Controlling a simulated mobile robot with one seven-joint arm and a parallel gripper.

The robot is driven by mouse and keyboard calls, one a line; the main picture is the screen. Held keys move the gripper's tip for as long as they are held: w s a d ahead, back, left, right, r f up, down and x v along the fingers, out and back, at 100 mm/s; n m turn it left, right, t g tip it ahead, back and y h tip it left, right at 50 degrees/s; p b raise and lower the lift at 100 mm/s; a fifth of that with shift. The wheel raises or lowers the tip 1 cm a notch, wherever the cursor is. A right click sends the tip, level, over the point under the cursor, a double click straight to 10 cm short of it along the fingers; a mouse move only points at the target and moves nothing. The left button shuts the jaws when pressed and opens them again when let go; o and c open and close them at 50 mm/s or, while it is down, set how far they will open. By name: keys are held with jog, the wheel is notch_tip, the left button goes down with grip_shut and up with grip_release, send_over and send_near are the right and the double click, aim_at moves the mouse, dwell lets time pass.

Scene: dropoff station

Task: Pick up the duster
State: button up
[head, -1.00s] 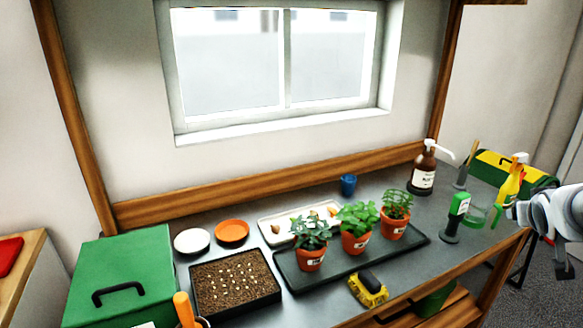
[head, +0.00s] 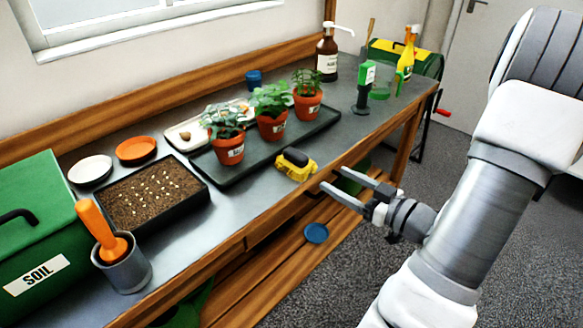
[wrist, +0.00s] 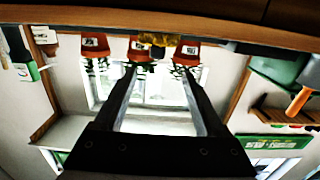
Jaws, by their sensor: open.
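A yellow brush-like block with a black top (head: 296,164), which looks like the duster, lies on the grey bench near its front edge, in front of the plant tray. In the wrist view, which is upside down, its yellow part (wrist: 155,39) shows at top centre, just beyond and between the fingertips. My gripper (head: 333,177) is open and empty. In the head view its fingers point left toward the bench, a little right of the yellow block and apart from it. The wrist view shows both fingers (wrist: 158,70) spread with nothing between them.
A black tray (head: 215,170) with potted plants (head: 271,127) stands behind the block. A seed tray (head: 195,200), a grey cup (head: 126,272) with an orange-handled tool and a green box (head: 45,235) are left. A green-black device (head: 364,88) stands right. Bare bench surface lies around the block.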

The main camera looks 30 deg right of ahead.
aim_at(305, 162)
jog(key=b+x, duration=0.2)
jog(key=x, duration=0.9)
jog(key=shift+w+a, duration=0.1)
jog(key=shift+w, duration=0.25)
jog(key=shift+d+b+x, duration=0.1)
jog(key=shift+b+x, duration=0.5)
jog(key=shift+x, duration=0.75)
jog(key=shift+d+b+x, duration=0.15)
jog(key=shift+b+x, duration=0.4)
jog(key=shift+x, duration=0.85)
grip_shut()
